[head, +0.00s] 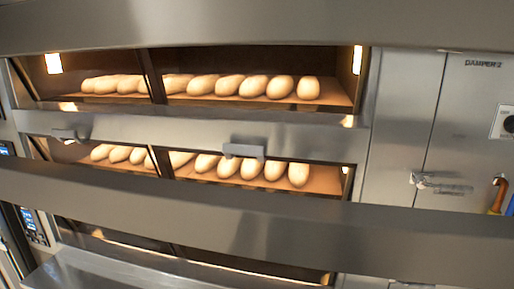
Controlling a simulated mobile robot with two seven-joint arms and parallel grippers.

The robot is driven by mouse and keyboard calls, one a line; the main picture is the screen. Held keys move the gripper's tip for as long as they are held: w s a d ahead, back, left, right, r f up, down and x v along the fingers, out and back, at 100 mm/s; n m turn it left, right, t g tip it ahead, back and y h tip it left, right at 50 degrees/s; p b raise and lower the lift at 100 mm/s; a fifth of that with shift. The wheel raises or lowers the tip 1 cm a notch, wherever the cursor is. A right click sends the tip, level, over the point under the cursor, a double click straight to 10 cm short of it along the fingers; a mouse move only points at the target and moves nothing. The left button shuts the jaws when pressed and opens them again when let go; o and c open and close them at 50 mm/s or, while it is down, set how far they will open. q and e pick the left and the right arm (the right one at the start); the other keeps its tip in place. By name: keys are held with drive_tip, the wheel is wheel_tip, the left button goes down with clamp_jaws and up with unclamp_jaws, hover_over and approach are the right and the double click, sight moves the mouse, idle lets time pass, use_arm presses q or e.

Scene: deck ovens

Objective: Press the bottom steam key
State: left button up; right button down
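No key labelled for steam can be made out. A small control panel (33,226) with a lit blue display and dark keys shows at the lower left, beside the lower deck. Part of another blue display (5,150) shows higher up at the left edge, cut off by the frame. The keys are too small to tell apart. Neither of my grippers is in view.
Lit oven decks hold rows of pale loaves (255,86), with more loaves (250,168) below. Broad steel bands cross in front.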

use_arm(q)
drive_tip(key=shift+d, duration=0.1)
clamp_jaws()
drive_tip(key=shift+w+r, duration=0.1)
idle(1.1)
